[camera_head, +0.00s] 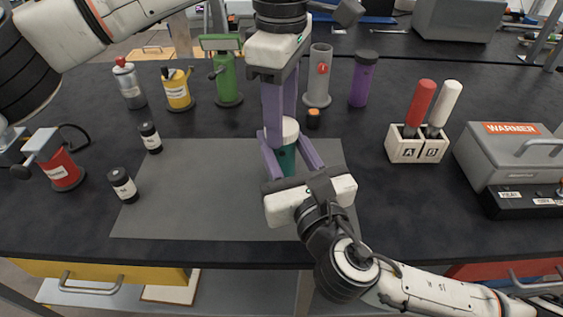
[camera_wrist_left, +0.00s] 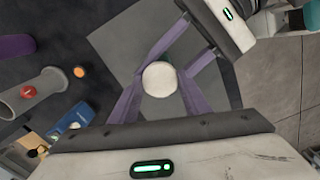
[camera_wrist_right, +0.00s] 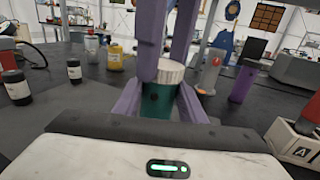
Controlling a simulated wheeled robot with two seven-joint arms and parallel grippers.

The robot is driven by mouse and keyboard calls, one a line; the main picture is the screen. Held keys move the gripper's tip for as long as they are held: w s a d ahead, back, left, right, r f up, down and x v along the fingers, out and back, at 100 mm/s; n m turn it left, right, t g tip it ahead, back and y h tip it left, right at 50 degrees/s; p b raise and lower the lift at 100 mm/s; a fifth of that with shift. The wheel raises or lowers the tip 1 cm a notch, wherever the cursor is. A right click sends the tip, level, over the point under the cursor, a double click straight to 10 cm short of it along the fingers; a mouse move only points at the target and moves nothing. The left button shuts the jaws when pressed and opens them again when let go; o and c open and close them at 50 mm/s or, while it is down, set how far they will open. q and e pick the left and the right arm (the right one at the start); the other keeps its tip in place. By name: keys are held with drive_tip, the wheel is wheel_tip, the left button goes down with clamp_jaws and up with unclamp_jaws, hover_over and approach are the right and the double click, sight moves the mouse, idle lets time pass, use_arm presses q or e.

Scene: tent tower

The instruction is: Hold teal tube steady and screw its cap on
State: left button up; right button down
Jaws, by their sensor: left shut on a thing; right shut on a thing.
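The teal tube (camera_head: 287,160) stands upright on the grey mat (camera_head: 200,190), with its white cap (camera_head: 291,130) on top. In the right wrist view the teal body (camera_wrist_right: 157,100) sits directly under the ribbed white cap (camera_wrist_right: 171,71); I cannot tell whether the thread is engaged. My left gripper (camera_head: 281,132) comes down from above, shut on the cap. The left wrist view looks straight down on the round cap (camera_wrist_left: 158,79). My right gripper (camera_head: 289,150) reaches in from the front, its fingers on both sides of the tube, shut on it.
Two small black-capped vials (camera_head: 123,185) stand at the mat's left. A rack (camera_head: 416,146) and a warmer (camera_head: 510,150) are at right. The mat's left half is clear.

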use_arm(q)
drive_tip(key=m, duration=0.4)
drive_tip(key=shift+m, duration=0.3)
drive_tip(key=m, duration=0.5)
drive_tip(key=shift+m, duration=0.4)
drive_tip(key=o, duration=1.2)
drive_tip(key=shift+c, duration=0.2)
drive_tip(key=shift+r, duration=2.25)
drive_tip(key=shift+c, duration=0.4)
